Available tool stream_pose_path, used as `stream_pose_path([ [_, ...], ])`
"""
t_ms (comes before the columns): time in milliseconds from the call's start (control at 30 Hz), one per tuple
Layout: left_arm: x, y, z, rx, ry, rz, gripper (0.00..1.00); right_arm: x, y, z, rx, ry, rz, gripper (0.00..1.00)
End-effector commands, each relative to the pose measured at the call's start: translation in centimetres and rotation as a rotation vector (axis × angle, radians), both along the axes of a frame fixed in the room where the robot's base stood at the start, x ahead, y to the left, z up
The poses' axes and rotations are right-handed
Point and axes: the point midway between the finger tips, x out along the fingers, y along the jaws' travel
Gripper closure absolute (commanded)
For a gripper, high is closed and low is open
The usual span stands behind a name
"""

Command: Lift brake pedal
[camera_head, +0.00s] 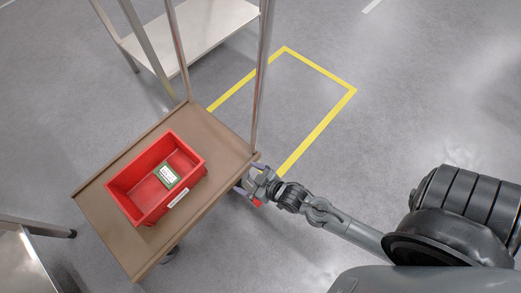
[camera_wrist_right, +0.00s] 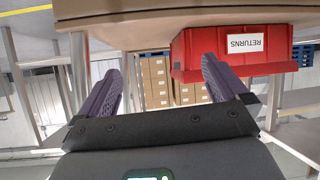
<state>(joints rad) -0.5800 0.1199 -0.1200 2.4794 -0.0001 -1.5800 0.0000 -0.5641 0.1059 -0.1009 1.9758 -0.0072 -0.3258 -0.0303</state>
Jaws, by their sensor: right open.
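A brown-topped cart (camera_head: 105,205) with upright metal posts stands at the left in the head view. My right gripper (camera_head: 243,187) is at the right edge of the cart, near the foot of a post. A small red part (camera_head: 257,203) shows right beside it; it may be the brake pedal, but I cannot tell if they touch. In the right wrist view my right gripper (camera_wrist_right: 160,68) has its two purple-grey fingers spread, with nothing between them. No pedal is clear in that view. My left gripper is out of view.
A red bin (camera_head: 142,216), labelled RETURNS in the wrist view (camera_wrist_right: 245,44), sits on the cart with a green-and-white card (camera_head: 167,175) inside. A caster (camera_head: 170,255) shows below. A metal table (camera_head: 195,30) stands behind. Yellow floor lines (camera_head: 318,128) bound clear floor.

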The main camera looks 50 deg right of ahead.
Motion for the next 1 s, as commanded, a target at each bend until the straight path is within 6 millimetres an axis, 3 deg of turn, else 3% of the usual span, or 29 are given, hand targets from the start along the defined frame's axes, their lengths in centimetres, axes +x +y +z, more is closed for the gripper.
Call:
stream_pose_path([
  [33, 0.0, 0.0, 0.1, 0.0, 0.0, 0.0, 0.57, -0.1, -0.3, -2.0, 0.004, -0.039, -0.003, 0.0],
  [267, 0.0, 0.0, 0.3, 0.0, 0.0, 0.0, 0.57, -2.7, -1.6, -9.3, 0.033, -0.262, -0.022, 0.0],
  [500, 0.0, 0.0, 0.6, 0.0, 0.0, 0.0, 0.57, -9.5, -2.8, -15.2, 0.057, -0.452, -0.059, 0.0],
  [700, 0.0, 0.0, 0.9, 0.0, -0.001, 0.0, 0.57, -15.9, -2.9, -18.2, 0.072, -0.527, -0.097, 0.0],
  [800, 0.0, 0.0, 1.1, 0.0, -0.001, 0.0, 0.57, -18.1, -2.6, -19.2, 0.078, -0.519, -0.114, 0.0],
  [900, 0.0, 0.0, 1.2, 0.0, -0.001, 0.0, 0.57, -19.4, -2.1, -20.5, 0.081, -0.473, -0.13, 0.0],
  [1000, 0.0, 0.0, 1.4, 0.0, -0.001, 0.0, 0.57, -19.1, -1.5, -21.3, 0.088, -0.437, -0.142, 0.0],
])
